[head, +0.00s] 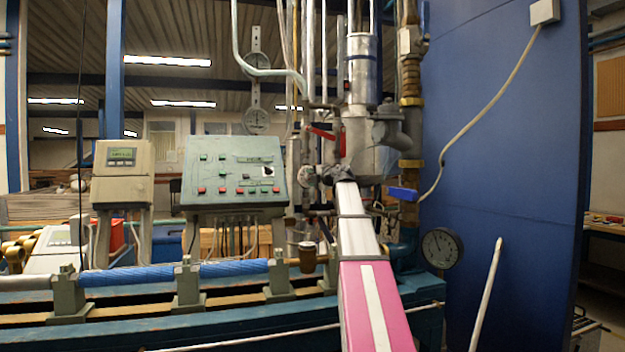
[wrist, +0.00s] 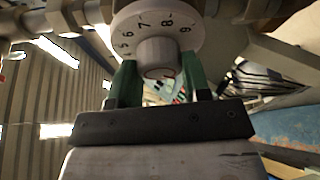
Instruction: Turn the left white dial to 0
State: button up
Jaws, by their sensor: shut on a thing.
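In the wrist view a round white dial (wrist: 130,22) with dark numerals shows at the top centre, with 4 to 9 legible around its rim. A round knob (wrist: 155,52) stands out from its middle. My gripper (wrist: 159,66) has its two green fingers shut on this knob, one on each side. In the head view a pale dial (head: 308,175) sits on the pipework, just left of my gripper (head: 331,176). I cannot tell from the head view which dial is held. The dial's 0 and any pointer mark cannot be made out.
A grey-green control panel (head: 235,173) and a beige meter box (head: 123,172) stand to the left. A red lever (head: 325,134) is just above the gripper, and a blue-handled valve (head: 402,194) is to its right. A blue wall (head: 510,160) closes the right side.

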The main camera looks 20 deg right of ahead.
jog(key=shift+n, duration=0.3)
dwell(0.4)
jog(key=o, duration=0.9)
jog(key=v, duration=1)
jog(key=shift+s+r, duration=0.25)
jog(key=shift+s, duration=0.1)
